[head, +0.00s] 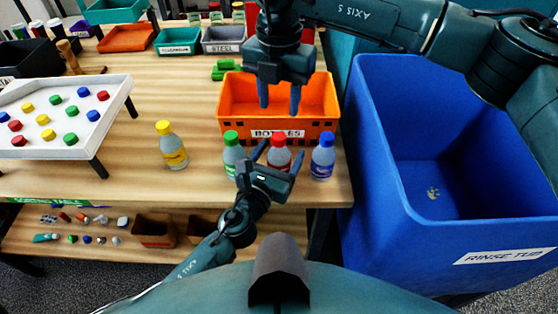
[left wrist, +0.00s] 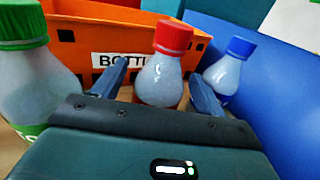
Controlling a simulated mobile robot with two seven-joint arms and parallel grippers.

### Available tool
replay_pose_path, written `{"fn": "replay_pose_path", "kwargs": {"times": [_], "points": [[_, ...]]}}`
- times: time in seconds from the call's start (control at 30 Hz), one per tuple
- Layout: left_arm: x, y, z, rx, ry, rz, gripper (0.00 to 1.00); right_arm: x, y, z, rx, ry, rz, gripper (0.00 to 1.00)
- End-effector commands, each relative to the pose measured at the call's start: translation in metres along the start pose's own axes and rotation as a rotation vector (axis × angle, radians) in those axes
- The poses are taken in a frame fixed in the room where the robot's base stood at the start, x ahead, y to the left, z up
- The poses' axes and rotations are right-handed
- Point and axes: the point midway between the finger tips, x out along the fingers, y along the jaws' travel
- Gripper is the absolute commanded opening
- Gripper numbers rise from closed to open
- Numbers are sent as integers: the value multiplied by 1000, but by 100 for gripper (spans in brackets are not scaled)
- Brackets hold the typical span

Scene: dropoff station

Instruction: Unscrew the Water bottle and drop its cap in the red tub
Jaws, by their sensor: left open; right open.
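Four clear bottles stand upright on the table: one with a yellow cap (head: 172,150), one green (head: 233,152), one red (head: 278,160) and one blue (head: 322,158). I cannot read which is labelled Water. My left gripper (head: 281,150) is open, with its fingers on either side of the red-capped bottle; the bottle also stands between them in the left wrist view (left wrist: 160,80). I cannot tell whether they touch it. My right gripper (head: 279,107) is open and empty, pointing down above the orange crate. No tub is clearly identifiable as the red one.
The orange BOTTLES crate (head: 230,128) stands right behind the bottles. A large blue RINSE TUB (head: 450,207) stands at the right. A white tray (head: 65,151) of coloured caps is at the left. Brownish boxes (head: 154,231) sit on the lower shelf.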

Motion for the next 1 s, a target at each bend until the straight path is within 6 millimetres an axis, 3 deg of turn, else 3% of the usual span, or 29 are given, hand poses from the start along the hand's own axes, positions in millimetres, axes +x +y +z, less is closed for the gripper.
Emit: {"fn": "replay_pose_path", "kwargs": {"times": [0.9,1.0], "points": [[-1,0,0,0,1,0,1,0,0,0,2,0,0,43],[-1,0,0,0,1,0,0,0,0,0,48,1,1,43]]}}
